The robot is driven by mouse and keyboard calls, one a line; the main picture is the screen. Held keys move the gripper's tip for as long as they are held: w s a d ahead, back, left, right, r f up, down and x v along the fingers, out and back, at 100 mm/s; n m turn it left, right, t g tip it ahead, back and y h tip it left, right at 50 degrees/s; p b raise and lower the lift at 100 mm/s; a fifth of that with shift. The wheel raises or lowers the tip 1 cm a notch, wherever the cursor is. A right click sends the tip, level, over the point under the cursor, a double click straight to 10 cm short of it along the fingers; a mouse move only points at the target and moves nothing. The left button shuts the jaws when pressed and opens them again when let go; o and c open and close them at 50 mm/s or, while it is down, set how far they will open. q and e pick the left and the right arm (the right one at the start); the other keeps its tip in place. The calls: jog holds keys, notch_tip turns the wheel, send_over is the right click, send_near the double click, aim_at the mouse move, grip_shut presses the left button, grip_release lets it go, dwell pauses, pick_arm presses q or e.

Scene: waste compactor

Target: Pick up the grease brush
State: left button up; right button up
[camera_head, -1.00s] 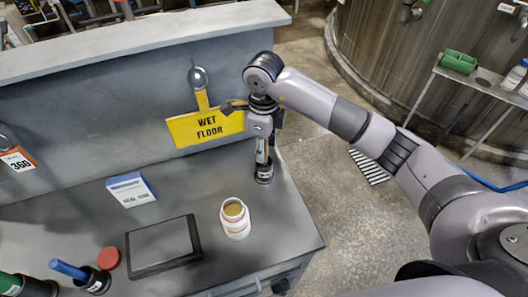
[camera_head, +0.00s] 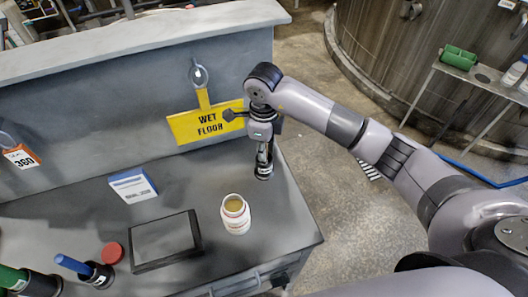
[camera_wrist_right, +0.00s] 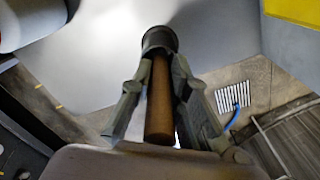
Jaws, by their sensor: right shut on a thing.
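The grease brush (camera_wrist_right: 159,103) shows in the right wrist view as a round brown handle. Its far end goes into a dark round cup (camera_wrist_right: 159,38). In the head view this black cup (camera_head: 264,171) stands on the right end of the grey bench. My right gripper (camera_head: 264,149) points down just above the cup and is shut on the handle; its fingers lie on both sides of it in the wrist view. The brush head is hidden in the cup. My left gripper is not in view.
On the bench (camera_head: 285,235) stand an open white jar (camera_head: 236,217), a dark tablet-like box (camera_head: 165,241), a red lid (camera_head: 112,254) and blue- (camera_head: 73,265) and green-handled (camera_head: 12,278) tools in black holders. A yellow wet floor sign (camera_head: 207,121) hangs behind my gripper.

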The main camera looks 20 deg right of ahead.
jog(key=shift+r, duration=0.15)
grip_shut()
jog(key=shift+r, duration=0.35)
notch_tip(320, 180, up, 8)
jog(key=b, duration=0.2)
jog(key=shift+f+b, duration=0.1)
jog(key=shift+b, duration=0.25)
jog(key=shift+r, duration=0.65)
